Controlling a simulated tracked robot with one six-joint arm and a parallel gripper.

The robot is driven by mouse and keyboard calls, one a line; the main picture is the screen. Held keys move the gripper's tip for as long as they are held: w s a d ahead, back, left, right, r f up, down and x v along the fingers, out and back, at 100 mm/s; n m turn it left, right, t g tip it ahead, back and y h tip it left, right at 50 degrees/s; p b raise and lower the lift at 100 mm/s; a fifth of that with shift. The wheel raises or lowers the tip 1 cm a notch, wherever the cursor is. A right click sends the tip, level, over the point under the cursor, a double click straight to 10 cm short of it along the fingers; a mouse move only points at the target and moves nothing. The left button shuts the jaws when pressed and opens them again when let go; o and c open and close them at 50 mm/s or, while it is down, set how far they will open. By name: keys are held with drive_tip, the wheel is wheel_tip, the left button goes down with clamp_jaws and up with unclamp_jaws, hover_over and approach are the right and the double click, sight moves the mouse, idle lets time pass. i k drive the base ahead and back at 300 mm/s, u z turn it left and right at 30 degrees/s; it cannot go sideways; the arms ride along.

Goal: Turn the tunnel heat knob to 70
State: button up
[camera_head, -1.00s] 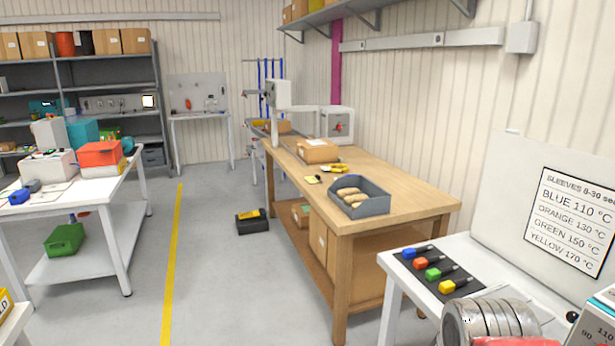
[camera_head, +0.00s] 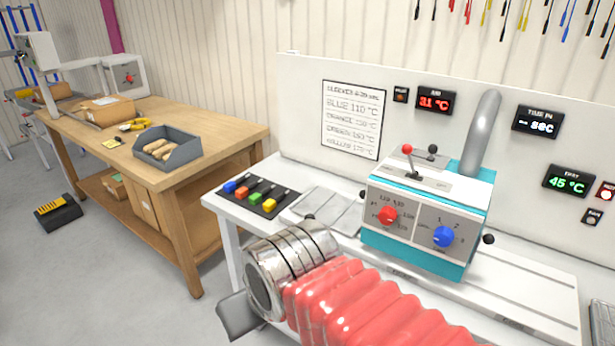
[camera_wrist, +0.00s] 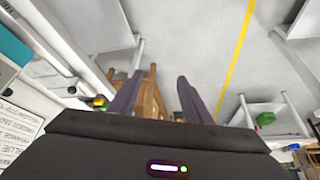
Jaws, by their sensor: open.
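The white and teal heat tunnel unit (camera_head: 430,215) stands on the white bench in the head view. Its front has a red knob (camera_head: 387,216) on the left, ringed by small numbers that look like 110 to 150, and a blue knob (camera_head: 444,236) on the right with fewer marks. The exact pointer settings are too small to read. A red-topped lever (camera_head: 410,160) is on top. My gripper (camera_wrist: 160,76) is open and empty in the wrist view, over floor and furniture, away from the knobs. My red-sleeved arm fills the head view's lower middle.
A wall panel carries a red display (camera_head: 435,102) near 31 °C, a green display (camera_head: 569,181) near 45 °C and a sleeve temperature sign (camera_head: 352,120). A black mat (camera_head: 262,197) with coloured pieces lies left of the unit. A wooden table (camera_head: 215,131) stands further left.

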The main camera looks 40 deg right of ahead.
sight(387, 214)
drive_tip(key=z, duration=1.8)
